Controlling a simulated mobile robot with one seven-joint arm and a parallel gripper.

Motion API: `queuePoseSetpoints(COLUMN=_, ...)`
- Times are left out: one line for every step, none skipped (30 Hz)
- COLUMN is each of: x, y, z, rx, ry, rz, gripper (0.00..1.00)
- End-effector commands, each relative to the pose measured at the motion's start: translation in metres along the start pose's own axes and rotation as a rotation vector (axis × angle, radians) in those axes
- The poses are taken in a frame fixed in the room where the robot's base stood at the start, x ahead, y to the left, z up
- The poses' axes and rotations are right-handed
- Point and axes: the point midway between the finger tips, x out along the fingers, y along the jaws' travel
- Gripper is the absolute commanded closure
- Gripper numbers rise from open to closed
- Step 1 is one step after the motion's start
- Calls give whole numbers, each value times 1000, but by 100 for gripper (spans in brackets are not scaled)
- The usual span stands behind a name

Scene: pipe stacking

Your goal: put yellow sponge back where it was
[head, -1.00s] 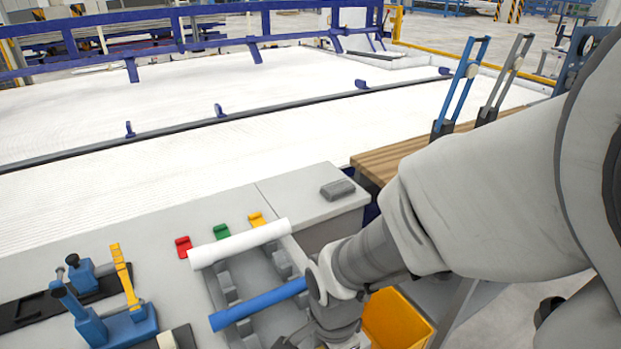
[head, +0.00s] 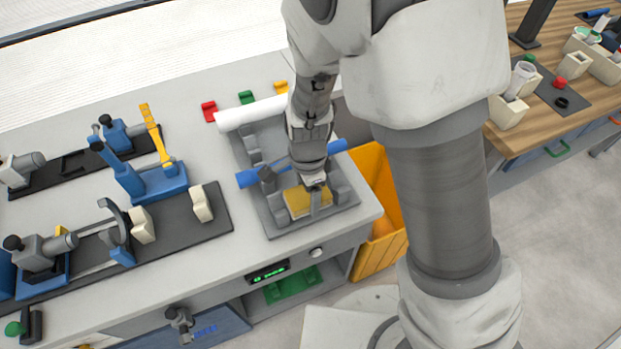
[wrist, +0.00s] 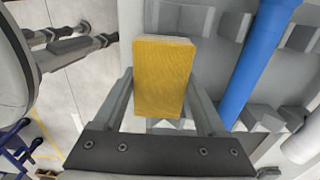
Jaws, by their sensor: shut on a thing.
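The yellow sponge (head: 299,203) shows at the front part of the grey rack in the head view, partly behind my gripper (head: 314,192). In the wrist view the sponge (wrist: 164,82) is a yellow block between the two fingers of my gripper (wrist: 162,88). The gripper is shut on it. I cannot tell whether the sponge touches the rack below. The grey rack (head: 283,226) has several upright holders. A blue pipe (head: 248,178) lies across it behind the sponge and also shows in the wrist view (wrist: 257,60). A white pipe (head: 247,113) lies farther back.
Red (head: 208,111), green (head: 246,98) and yellow (head: 281,87) small pieces sit behind the rack. Blue clamp fixtures (head: 150,180) stand to the left. A yellow bin (head: 385,240) is right of the bench, below its top. A wooden table (head: 530,120) stands at the right.

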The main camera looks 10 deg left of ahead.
Motion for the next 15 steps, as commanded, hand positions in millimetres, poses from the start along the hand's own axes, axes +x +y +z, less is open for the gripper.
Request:
queuePoseSetpoints(x=2, y=-1, z=0, rx=0, ry=0, rz=1, gripper=86)
queuePoseSetpoints(x=4, y=-2, z=0, rx=1, ry=0, rz=1, gripper=86)
queuePoseSetpoints(x=7, y=-1, z=0, rx=1, ry=0, rz=2, gripper=86)
queuePoseSetpoints(x=10, y=-1, z=0, rx=1, ry=0, rz=3, gripper=86)
queuePoseSetpoints(x=14, y=-1, z=0, rx=1, ry=0, rz=4, gripper=86)
queuePoseSetpoints(x=21, y=-1, z=0, rx=1, ry=0, rz=4, gripper=86)
queuePoseSetpoints(x=26, y=0, z=0, rx=1, ry=0, rz=4, gripper=86)
queuePoseSetpoints(x=30, y=0, z=0, rx=2, ry=0, rz=5, gripper=86)
queuePoseSetpoints(x=36, y=-1, z=0, rx=3, ry=0, rz=4, gripper=86)
queuePoseSetpoints(x=39, y=-1, z=0, rx=2, ry=0, rz=4, gripper=86)
queuePoseSetpoints(x=41, y=-1, z=0, rx=2, ry=-1, rz=3, gripper=86)
queuePoseSetpoints(x=42, y=-1, z=0, rx=1, ry=-1, rz=2, gripper=86)
queuePoseSetpoints(x=42, y=-1, z=0, rx=1, ry=-1, rz=1, gripper=86)
queuePoseSetpoints(x=41, y=-1, z=0, rx=1, ry=-1, rz=0, gripper=86)
queuePoseSetpoints(x=41, y=-1, z=0, rx=0, ry=0, rz=0, gripper=86)
